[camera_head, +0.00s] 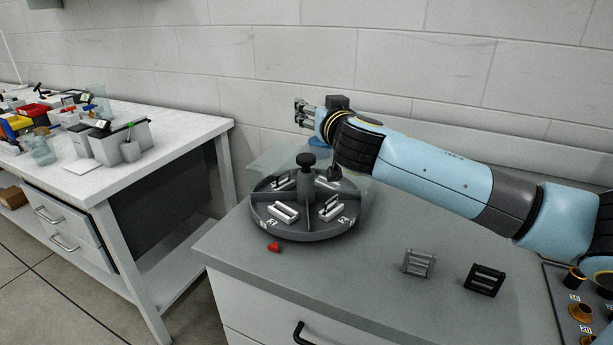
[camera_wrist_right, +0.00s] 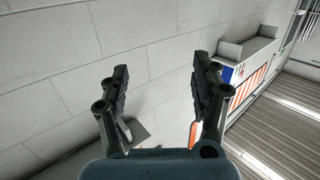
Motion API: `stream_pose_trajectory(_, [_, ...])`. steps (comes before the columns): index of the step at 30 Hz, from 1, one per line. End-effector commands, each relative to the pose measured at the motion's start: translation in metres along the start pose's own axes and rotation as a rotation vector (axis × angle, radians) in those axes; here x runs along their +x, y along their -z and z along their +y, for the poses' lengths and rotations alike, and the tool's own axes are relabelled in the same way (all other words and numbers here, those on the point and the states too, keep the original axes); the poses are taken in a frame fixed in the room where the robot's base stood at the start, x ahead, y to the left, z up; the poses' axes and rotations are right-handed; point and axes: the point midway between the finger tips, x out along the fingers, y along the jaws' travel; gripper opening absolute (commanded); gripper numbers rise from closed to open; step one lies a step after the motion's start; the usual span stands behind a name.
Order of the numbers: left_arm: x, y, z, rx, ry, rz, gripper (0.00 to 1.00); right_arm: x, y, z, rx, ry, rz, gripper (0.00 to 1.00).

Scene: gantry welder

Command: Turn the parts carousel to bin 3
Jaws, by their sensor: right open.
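The parts carousel (camera_head: 306,232) is a round dark grey tray on the grey cabinet top, with a black knob (camera_head: 306,160) on its centre post. Its compartments hold light metal parts, and small number labels show on its front rim; one looks like 2 and one like 3, at the front right. A small red pointer (camera_head: 274,247) sits at the front left of the rim, nearest the label that looks like 2. My right gripper (camera_head: 299,113) is above and behind the carousel near the wall, open and empty. Its two spread fingers show in the right wrist view (camera_wrist_right: 160,85).
Two small slotted brackets, one grey (camera_head: 419,263) and one black (camera_head: 485,280), stand right of the carousel. A panel with knobs (camera_head: 582,310) is at the far right. A white bench (camera_head: 180,130) with bins and tools stands left, across a gap.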

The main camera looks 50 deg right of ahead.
Motion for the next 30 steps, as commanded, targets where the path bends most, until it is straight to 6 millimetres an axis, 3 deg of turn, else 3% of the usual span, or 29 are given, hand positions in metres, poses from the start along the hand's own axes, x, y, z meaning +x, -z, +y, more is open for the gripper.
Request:
stream_pose_trajectory(1, [0.022,-0.004,0.002,0.000,0.000,-0.003,0.40,-0.022,-0.021,-0.010,0.040,0.051,0.055,0.64])
stream_pose_trajectory(4, [0.045,-0.009,0.004,0.000,0.000,-0.007,0.40,-0.065,-0.042,-0.026,0.056,0.146,0.141,0.64])
stream_pose_trajectory(6, [0.059,-0.012,0.005,0.001,-0.001,-0.010,0.40,-0.091,-0.067,-0.026,0.001,0.165,0.146,0.64])
stream_pose_trajectory(9, [0.068,-0.014,0.005,0.001,-0.001,-0.013,0.40,-0.106,-0.099,-0.018,-0.015,0.157,0.095,0.64])
stream_pose_trajectory(11, [0.068,-0.015,0.005,0.001,0.000,-0.015,0.40,-0.109,-0.108,-0.014,-0.021,0.154,0.077,0.64])
stream_pose_trajectory(16, [0.062,-0.014,0.005,0.001,0.000,-0.013,0.40,-0.094,-0.107,-0.015,-0.026,0.152,0.072,0.64])
stream_pose_trajectory(24, [0.050,-0.011,0.003,0.001,0.000,-0.010,0.40,-0.040,-0.102,-0.023,-0.026,0.149,0.072,0.64])
stream_pose_trajectory(30, [0.046,-0.010,0.003,0.001,0.001,-0.008,0.40,-0.013,-0.102,-0.027,-0.026,0.150,0.070,0.64])
